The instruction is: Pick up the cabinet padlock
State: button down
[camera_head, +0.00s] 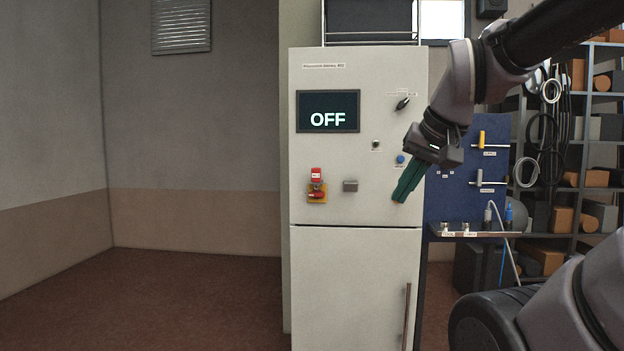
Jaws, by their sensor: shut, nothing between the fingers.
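The cabinet padlock appears to be the small red block with a pale label (316,174) on the cabinet front. It sits just above a red rotary switch on a yellow plate (317,195), and I cannot tell how it is attached. My gripper (401,196) has green fingers that are shut and empty. It is to the right of the padlock and slightly lower in the picture, in front of the cabinet's right side, pointing down and left. It is clearly apart from the padlock.
The pale cabinet (350,270) has a screen reading OFF (328,112), a grey box (350,186), a blue button (400,159) and a black knob (402,104). A blue tool panel (455,195) and a small shelf (480,233) stand to the right. The floor at left is clear.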

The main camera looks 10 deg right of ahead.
aim_at(316, 172)
jog(key=z, duration=0.55)
jog(key=i+j+z, duration=0.25)
jog(key=j, duration=0.15)
jog(key=j+z, duration=0.3)
jog(key=j, duration=0.15)
jog(key=j+z, duration=0.25)
jog(key=j, duration=0.2)
jog(key=j+z, duration=0.3)
jog(key=j, duration=3.15)
